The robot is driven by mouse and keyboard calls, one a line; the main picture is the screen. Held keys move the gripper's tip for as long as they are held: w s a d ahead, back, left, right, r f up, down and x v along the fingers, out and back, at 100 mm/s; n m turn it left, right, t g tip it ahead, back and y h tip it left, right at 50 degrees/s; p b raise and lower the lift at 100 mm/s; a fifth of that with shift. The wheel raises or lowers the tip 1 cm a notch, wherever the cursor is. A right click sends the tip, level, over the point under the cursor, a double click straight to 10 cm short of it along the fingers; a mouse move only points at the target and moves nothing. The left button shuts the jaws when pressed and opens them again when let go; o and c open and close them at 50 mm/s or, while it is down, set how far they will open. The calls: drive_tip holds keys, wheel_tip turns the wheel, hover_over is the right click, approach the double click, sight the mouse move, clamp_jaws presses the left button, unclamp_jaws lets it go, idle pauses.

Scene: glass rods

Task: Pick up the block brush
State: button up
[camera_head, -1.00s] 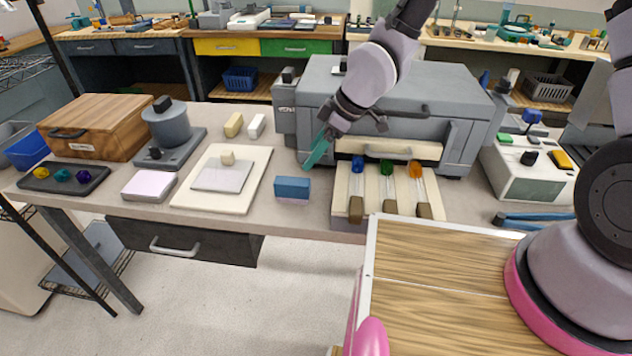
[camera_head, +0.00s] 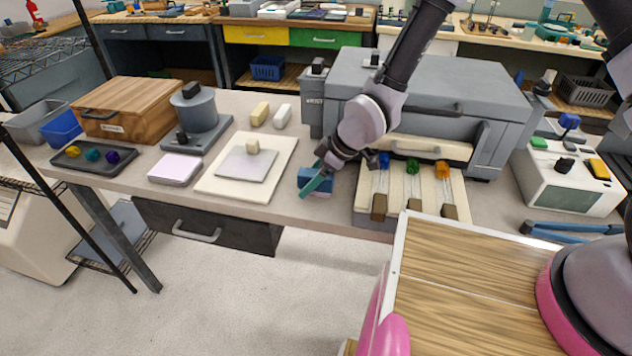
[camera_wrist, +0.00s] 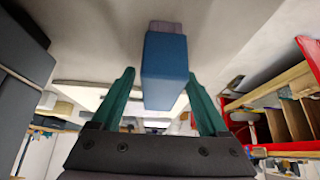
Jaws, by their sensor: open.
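The block brush, a blue block with a pinkish-purple underside, stands near the table's front edge in the head view (camera_head: 304,180). My gripper (camera_head: 315,184) is at it, with the teal fingers partly covering it. In the wrist view, the block brush (camera_wrist: 165,72) lies between the tips of my open gripper (camera_wrist: 160,76). A gap shows on the left side of the block, and a narrower one on the right. I cannot tell how far the fingers reach along its depth.
To the left lies a cream board (camera_head: 217,188) with a grey plate on it. To the right, a pale rack (camera_head: 398,198) holds glass rods with coloured ends, close to my gripper. A large grey machine (camera_head: 440,95) stands behind. The table between brush and board is clear.

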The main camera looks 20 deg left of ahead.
sight(309, 172)
drive_tip(key=shift+a+f, duration=0.2)
drive_tip(key=shift+f, duration=0.1)
clamp_jaws()
wheel_tip(309, 172, up, 10)
drive_tip(key=shift+r, duration=0.1)
drive_tip(key=c, duration=0.7)
unclamp_jaws()
drive_tip(key=shift+c, duration=0.2)
clamp_jaws()
